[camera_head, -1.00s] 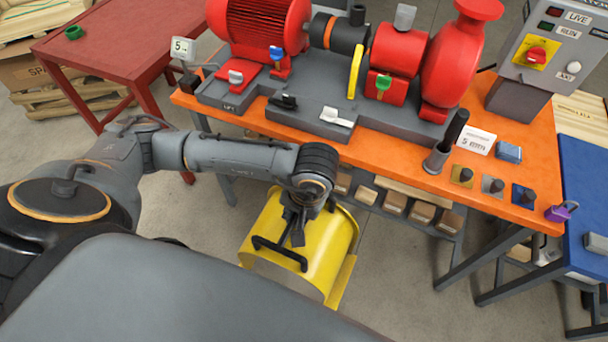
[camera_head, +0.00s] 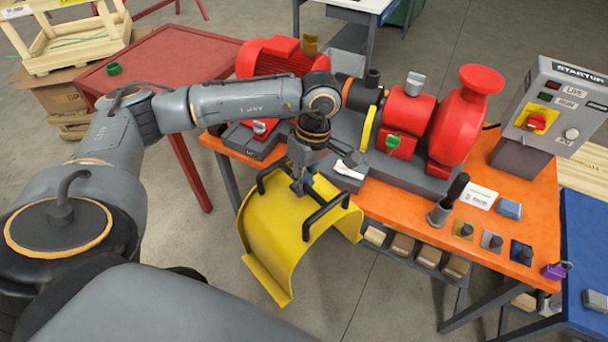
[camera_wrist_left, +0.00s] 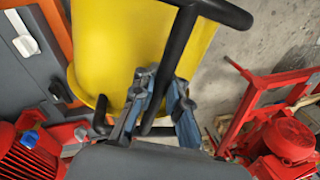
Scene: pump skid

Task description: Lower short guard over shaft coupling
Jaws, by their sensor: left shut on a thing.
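My left gripper (camera_head: 304,184) is shut on a black handle bar of the yellow curved guard (camera_head: 275,235). The guard hangs in the air in front of the orange bench, open side down. In the left wrist view, the fingers (camera_wrist_left: 155,100) close around the black bar, with the yellow shell (camera_wrist_left: 120,45) beyond. The dark shaft section with an orange ring (camera_head: 346,90), apparently the coupling, lies between the red motor (camera_head: 270,58) and the red pump (camera_head: 455,120), partly hidden by my arm. The guard is clear of it. My right gripper is out of view.
A red table (camera_head: 150,60) stands behind at left. Open floor lies in front.

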